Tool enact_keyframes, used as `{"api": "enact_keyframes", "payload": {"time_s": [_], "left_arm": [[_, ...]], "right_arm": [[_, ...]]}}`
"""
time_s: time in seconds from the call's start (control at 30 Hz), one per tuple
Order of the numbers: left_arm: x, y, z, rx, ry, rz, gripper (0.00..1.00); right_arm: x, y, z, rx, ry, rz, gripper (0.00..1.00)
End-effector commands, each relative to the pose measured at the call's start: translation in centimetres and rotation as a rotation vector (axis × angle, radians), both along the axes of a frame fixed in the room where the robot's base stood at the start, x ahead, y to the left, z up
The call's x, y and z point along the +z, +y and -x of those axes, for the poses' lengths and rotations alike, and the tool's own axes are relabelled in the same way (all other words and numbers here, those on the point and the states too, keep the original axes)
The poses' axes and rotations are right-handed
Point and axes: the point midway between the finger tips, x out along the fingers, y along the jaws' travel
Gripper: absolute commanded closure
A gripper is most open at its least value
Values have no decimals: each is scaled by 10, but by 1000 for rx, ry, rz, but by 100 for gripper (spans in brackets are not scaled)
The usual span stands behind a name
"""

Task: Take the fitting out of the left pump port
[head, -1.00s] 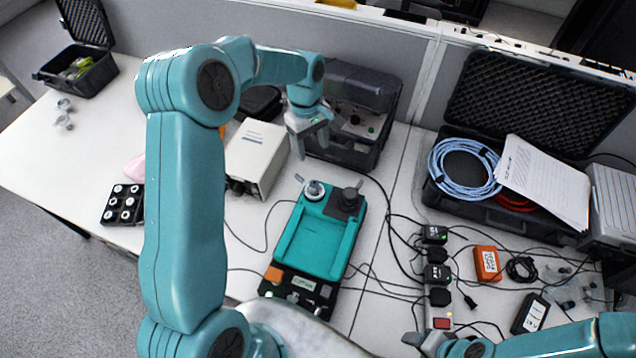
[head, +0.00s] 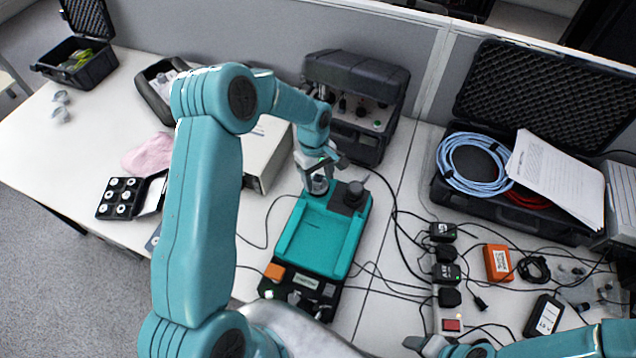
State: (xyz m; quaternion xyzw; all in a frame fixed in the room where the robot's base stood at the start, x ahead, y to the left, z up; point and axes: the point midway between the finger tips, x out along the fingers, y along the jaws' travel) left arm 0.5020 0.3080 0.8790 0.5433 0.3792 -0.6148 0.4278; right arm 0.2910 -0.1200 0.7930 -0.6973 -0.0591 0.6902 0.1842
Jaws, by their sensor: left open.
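The teal pump (head: 312,245) lies on the white table in front of me. Its left port is at the far left corner, with the light-coloured fitting (head: 318,187) standing there, partly hidden by my gripper. My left gripper (head: 318,175) is open, pointing down right at the fitting; I cannot tell whether its fingers touch it. A dark knob-like part (head: 354,192) sits at the pump's far right corner. My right gripper (head: 418,345) only shows in part at the bottom edge, and its jaws are not clear.
A beige box (head: 268,155) stands behind my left arm, and a dark case (head: 355,105) stands behind the pump. A black tray with white rings (head: 119,198) lies at left. A power strip (head: 446,280), cables and an orange box (head: 497,262) crowd the right. An open case (head: 500,215) holds blue hose.

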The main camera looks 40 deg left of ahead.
Motion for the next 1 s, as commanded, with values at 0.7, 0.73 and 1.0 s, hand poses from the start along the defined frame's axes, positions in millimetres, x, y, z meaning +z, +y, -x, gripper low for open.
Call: {"api": "enact_keyframes", "payload": {"time_s": [0.7,0.73,1.0], "left_arm": [[6,1,0,0,-1,-1,100],[8,2,0,0,-1,-1,100],[48,7,1,-2,-3,-1,100]], "right_arm": [[4,0,0,0,0,0,43],[5,0,0,0,0,0,43],[27,0,0,0,0,0,43]]}}
